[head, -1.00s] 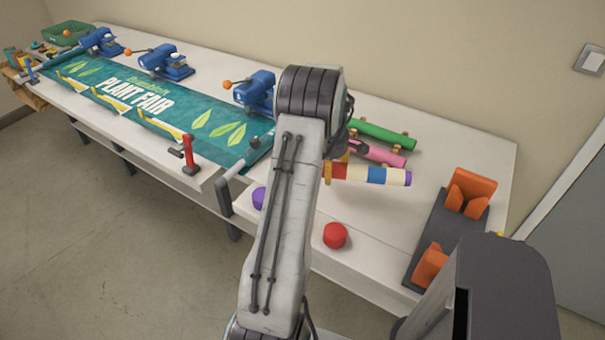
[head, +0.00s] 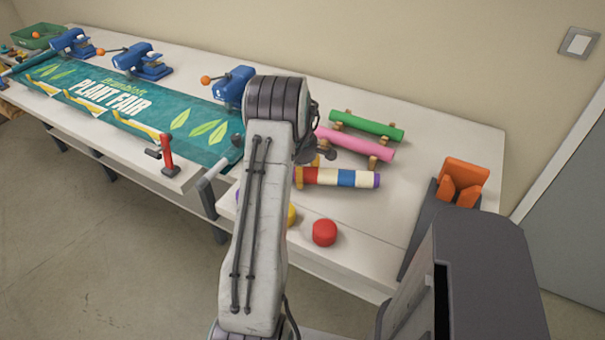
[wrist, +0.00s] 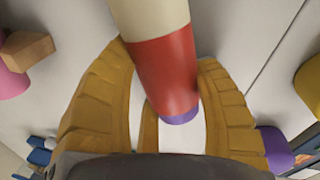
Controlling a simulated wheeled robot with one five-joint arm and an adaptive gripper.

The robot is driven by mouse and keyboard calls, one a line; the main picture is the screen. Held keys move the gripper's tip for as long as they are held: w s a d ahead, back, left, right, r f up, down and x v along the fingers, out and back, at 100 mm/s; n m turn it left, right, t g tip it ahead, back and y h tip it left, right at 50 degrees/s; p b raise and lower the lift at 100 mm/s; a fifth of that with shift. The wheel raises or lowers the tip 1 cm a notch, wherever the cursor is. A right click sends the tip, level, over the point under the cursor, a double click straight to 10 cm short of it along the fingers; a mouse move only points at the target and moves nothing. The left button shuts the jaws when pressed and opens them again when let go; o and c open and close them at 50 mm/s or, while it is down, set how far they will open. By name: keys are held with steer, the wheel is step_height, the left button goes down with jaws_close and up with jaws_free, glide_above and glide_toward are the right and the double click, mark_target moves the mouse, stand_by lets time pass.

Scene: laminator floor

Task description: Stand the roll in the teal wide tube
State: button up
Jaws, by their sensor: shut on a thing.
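The roll (head: 345,178) has red, cream and blue bands and purple ends, and lies roughly level, pointing right in the head view. My gripper (head: 306,170), with yellow fingers, is shut on it near its left end. In the wrist view the roll (wrist: 163,75) passes between the fingers (wrist: 163,58), with its red band at the grip and a purple end showing near the palm. Most of the wrist is hidden behind my arm in the head view. I cannot make out a teal wide tube in either view.
A green roll (head: 367,124) and a pink roll (head: 355,144) rest on wooden cradles behind the held roll. A red cap (head: 324,233) sits in front. An orange holder (head: 464,182) stands at right. The teal banner (head: 135,105) and blue clamps (head: 140,62) fill the left.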

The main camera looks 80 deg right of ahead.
steer(key=shift+w, duration=0.1)
steer(key=o, duration=1.2)
